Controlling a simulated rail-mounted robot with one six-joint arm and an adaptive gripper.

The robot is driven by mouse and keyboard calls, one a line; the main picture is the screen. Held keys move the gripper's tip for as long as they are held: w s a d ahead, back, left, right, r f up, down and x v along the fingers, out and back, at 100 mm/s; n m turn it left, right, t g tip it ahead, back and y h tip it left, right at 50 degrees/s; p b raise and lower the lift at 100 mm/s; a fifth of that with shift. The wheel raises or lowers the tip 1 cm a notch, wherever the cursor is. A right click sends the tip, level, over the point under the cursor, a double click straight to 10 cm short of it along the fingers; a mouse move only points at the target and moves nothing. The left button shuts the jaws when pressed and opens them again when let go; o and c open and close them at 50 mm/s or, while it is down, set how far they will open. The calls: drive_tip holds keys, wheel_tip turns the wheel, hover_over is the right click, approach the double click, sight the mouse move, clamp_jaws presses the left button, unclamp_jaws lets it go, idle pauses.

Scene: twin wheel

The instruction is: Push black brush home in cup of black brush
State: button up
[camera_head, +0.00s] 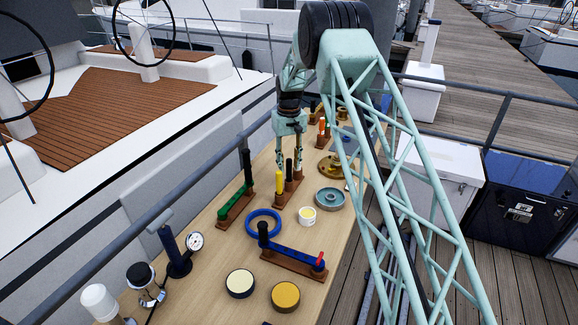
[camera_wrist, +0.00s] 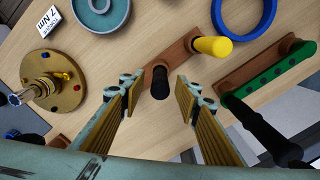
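The black brush (camera_wrist: 160,82) stands upright in a small brown wooden rack (camera_wrist: 184,58), beside a yellow-handled one (camera_wrist: 212,46). In the head view the black brush (camera_head: 289,168) shows behind the yellow one (camera_head: 279,182). My gripper (camera_wrist: 157,88) is open, with one finger on each side of the black brush and a gap to both. In the head view my gripper (camera_head: 289,167) points down over the rack. The cup of the black brush is hidden under its handle, so I cannot tell how deep the brush sits.
A green rack with a black handle (camera_head: 235,204) stands to the left. A blue holder (camera_head: 292,259) is nearer. Bare table (camera_head: 215,262) shows at front left.

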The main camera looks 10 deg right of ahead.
wheel_tip(320, 180, up, 10)
drive_tip(key=shift+r, duration=0.65)
idle(0.8)
drive_tip(key=s+d+r+t+b, duration=0.1)
drive_tip(key=s+d+r+b, duration=0.15)
drive_tip(key=s+r, duration=1.35)
drive_tip(key=s+r+m+t+b, duration=0.1)
drive_tip(key=s+r, duration=0.4)
drive_tip(key=s, duration=0.4)
drive_tip(key=s+r+b, duration=0.2)
drive_tip(key=s+r, duration=0.2)
drive_tip(key=s, duration=0.4)
drive_tip(key=s+d+t+b, duration=0.1)
drive_tip(key=s+d+b, duration=0.1)
drive_tip(key=s, duration=1.8)
drive_tip(key=s+f+b, duration=0.1)
drive_tip(key=s+f, duration=0.2)
drive_tip(key=s, duration=0.7)
drive_tip(key=s+f+m+t+b, duration=0.1)
drive_tip(key=s+f, duration=0.3)
drive_tip(key=s, duration=0.5)
drive_tip(key=shift+s+d+b, duration=0.2)
drive_tip(key=shift+s+b, duration=0.1)
drive_tip(key=shift+s, duration=0.1)
